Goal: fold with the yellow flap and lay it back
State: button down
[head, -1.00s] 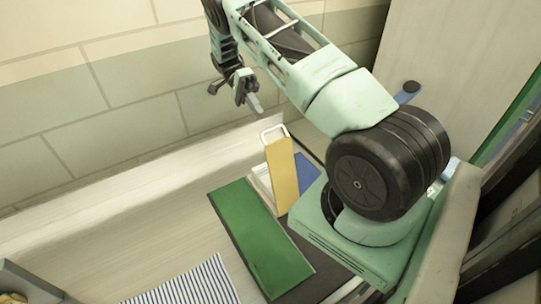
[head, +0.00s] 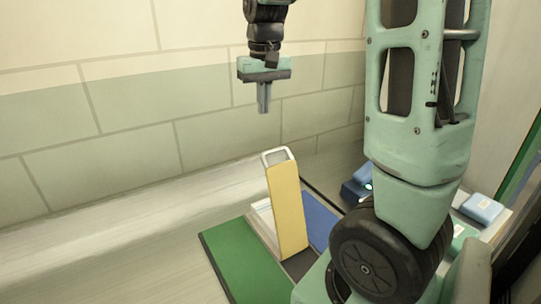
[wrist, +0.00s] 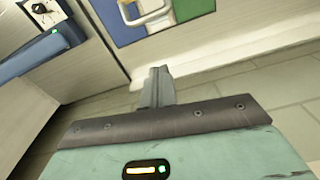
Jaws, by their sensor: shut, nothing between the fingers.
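The yellow flap (head: 287,212) stands up steeply, with a pale loop handle (head: 277,156) at its top edge. A green panel (head: 240,262) lies flat to its left and a blue panel (head: 320,218) to its right. White material (head: 262,222) shows beside the flap's lower left. My gripper (head: 264,110) hangs above and slightly left of the handle, fingers pointing down, shut and empty, clear of the flap. In the wrist view the shut fingers (wrist: 157,85) show below the handle (wrist: 131,14) and the blue panel (wrist: 108,20), apart from them.
A tiled wall (head: 130,150) rises behind the pale counter (head: 110,250). Small blue items (head: 358,183) lie right of the panels, partly behind my arm. The counter left of the green panel is clear in the head view.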

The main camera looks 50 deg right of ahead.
jog(key=s+a+f+n+t+p, duration=0.1)
jog(key=s+f+p, duration=0.1)
jog(key=f, duration=0.6)
jog(key=shift+s+f+n, duration=0.3)
jog(key=shift+s+f, duration=0.1)
jog(key=shift+s, duration=0.1)
jog(key=shift+t, duration=0.3)
